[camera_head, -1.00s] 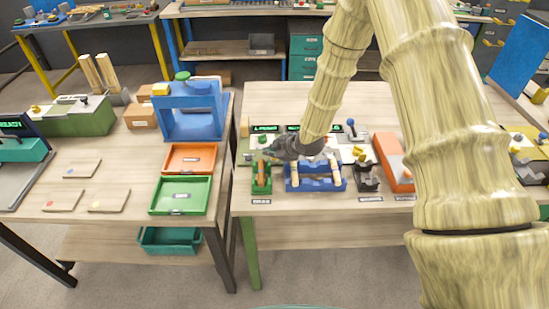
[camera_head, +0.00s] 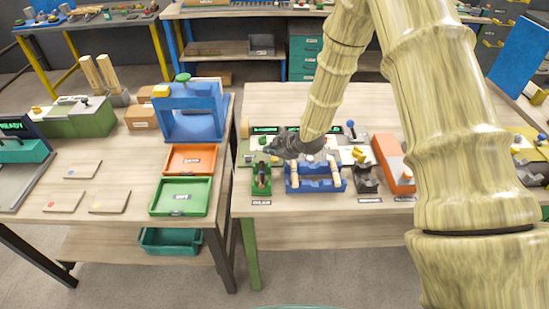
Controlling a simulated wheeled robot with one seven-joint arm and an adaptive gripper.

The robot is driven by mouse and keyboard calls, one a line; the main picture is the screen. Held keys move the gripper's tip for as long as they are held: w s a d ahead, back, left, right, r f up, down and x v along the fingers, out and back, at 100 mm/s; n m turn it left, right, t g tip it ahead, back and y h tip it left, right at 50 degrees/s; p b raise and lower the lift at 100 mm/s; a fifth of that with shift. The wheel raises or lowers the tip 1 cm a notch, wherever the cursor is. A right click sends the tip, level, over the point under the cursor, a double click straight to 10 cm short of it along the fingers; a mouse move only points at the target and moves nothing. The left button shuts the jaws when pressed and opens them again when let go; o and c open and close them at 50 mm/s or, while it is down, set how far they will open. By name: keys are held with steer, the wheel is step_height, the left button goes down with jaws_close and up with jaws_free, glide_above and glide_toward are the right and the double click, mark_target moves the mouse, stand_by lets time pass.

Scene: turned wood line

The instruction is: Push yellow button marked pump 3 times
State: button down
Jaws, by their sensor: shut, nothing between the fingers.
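My gripper (camera_head: 268,148) is shut and empty. It is over the left part of the light control panel at the back of the right table, near a green knob (camera_head: 262,139). A yellow part (camera_head: 360,154) shows on the panel to the right of my wrist. I cannot read any "pump" marking, so I cannot tell whether this is the pump button. My wrist and forearm hide the middle of the panel. Whether the fingertips touch anything is too small to tell.
In front of the panel stand a green holder (camera_head: 261,187), a blue cradle (camera_head: 316,185) with pale wooden pieces, a dark fixture (camera_head: 366,180) and an orange box (camera_head: 391,165). A blue press (camera_head: 190,112) and orange (camera_head: 190,147) and green trays (camera_head: 181,210) are left.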

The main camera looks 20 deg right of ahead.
mark_target(273, 160)
steer(key=shift+r, duration=0.1)
steer(key=shift+r+p, duration=1.4)
steer(key=shift+r, duration=0.95)
stand_by(0.5)
steer(key=m+b, duration=0.1)
steer(key=w+d+m+b, duration=0.1)
steer(key=m, duration=0.1)
steer(key=shift+m, duration=0.3)
steer(key=shift+s+d+r+m+h+b, duration=0.15)
steer(key=shift+r+m+b, duration=0.7)
steer(key=shift+m, duration=1.8)
steer(key=shift+w+d+r+m+h+b, duration=0.15)
steer(key=shift+r+m+b, duration=0.25)
steer(key=shift+m+b, duration=1.55)
steer(key=shift+s+d+r+m+b, duration=0.15)
steer(key=shift+r+m+b, duration=0.4)
steer(key=shift+m, duration=2.75)
